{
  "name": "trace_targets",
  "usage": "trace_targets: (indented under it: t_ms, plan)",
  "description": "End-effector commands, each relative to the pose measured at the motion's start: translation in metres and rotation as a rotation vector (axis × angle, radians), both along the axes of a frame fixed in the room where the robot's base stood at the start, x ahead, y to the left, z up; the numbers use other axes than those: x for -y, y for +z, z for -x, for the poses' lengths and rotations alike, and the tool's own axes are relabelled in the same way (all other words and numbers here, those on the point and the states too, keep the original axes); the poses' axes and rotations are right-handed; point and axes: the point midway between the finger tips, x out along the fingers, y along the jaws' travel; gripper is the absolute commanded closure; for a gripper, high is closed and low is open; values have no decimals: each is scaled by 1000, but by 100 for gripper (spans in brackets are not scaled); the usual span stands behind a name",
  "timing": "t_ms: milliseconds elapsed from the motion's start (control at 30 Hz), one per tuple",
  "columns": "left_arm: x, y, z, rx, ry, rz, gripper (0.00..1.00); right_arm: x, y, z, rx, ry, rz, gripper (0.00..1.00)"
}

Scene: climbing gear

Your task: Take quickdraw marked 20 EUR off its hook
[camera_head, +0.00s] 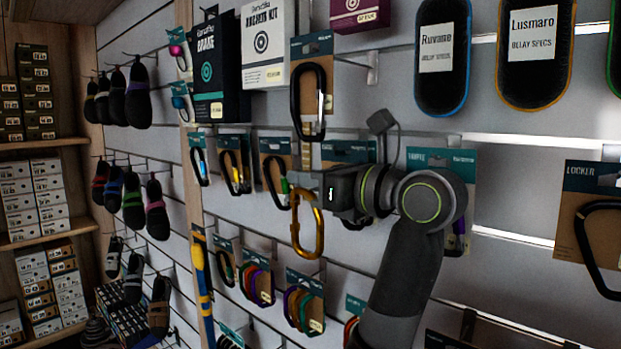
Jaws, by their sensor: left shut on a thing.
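A quickdraw hangs upright in the middle of the head view, with a black upper carabiner (294,103), a short tan sling and a gold lower carabiner (294,226). My left gripper (306,181) comes in from the right side of it and is shut on the quickdraw at the sling, just above the gold carabiner. The fingers partly hide the sling. The black carabiner is in front of a brown and teal card (312,46). I cannot tell whether it still bears on a hook, and no 20 EUR mark is readable. My right gripper is out of view.
Carded carabiners (235,170) hang close to the left of the gripper, with colored ring sets (304,300) below. Boxes (264,42) stand above left. Two black belay-specs cases (443,55) hang upper right, and a Locker card (592,190) hangs far right. Shoes hang at left.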

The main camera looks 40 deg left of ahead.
Motion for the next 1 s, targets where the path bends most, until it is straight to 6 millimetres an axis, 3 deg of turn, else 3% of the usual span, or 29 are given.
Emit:
trace_targets:
  t_ms: [1000]
  plan:
    - [-3, 2, 41, 0, 0, 0, 100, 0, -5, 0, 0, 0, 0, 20]
